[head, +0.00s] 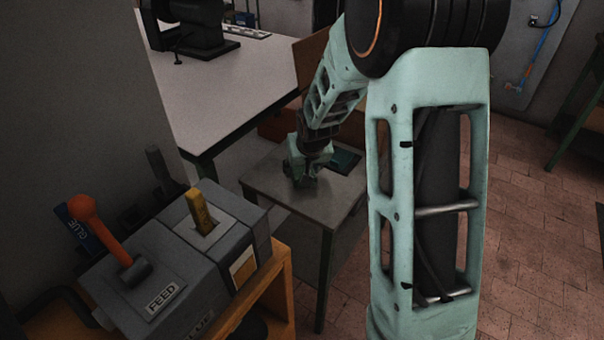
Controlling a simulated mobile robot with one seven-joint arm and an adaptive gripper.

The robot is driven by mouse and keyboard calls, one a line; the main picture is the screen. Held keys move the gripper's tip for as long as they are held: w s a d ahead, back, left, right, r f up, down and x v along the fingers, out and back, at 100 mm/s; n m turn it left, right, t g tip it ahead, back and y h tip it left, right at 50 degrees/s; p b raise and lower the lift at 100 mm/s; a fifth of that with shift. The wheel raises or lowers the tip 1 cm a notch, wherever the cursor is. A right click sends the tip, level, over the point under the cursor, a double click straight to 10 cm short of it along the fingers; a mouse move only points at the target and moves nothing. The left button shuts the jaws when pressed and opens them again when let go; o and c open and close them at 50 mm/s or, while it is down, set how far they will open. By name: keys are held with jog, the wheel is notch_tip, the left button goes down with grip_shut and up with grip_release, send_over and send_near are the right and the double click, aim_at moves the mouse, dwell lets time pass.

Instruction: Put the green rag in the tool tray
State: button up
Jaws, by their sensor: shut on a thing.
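My gripper (302,183) is low over the small grey table (266,183), pointing down, close to its top. It is small and dark in this view, and its fingertips are hard to make out. It is shut on a dull green thing, which I take for the green rag; the rag's outline is hard to separate from the gripper. A dark, flat tray-like thing (347,161) with a teal tint lies just right of the gripper, partly hidden by my arm. I cannot tell for sure whether it is the tool tray.
A grey machine (205,240) with an orange-knobbed lever (95,225), a yellow lever (198,208) and a FEED label stands front left on an orange stand (272,290). A large white-topped table (225,85) is behind. Brick floor (520,230) is clear at right.

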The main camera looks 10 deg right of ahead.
jog(key=shift+f, duration=1.05)
jog(key=shift+f, duration=0.1)
jog(key=shift+f+b, duration=0.15)
jog(key=shift+b, duration=0.15)
jog(key=o, duration=1.1)
jog(key=shift+r, duration=0.25)
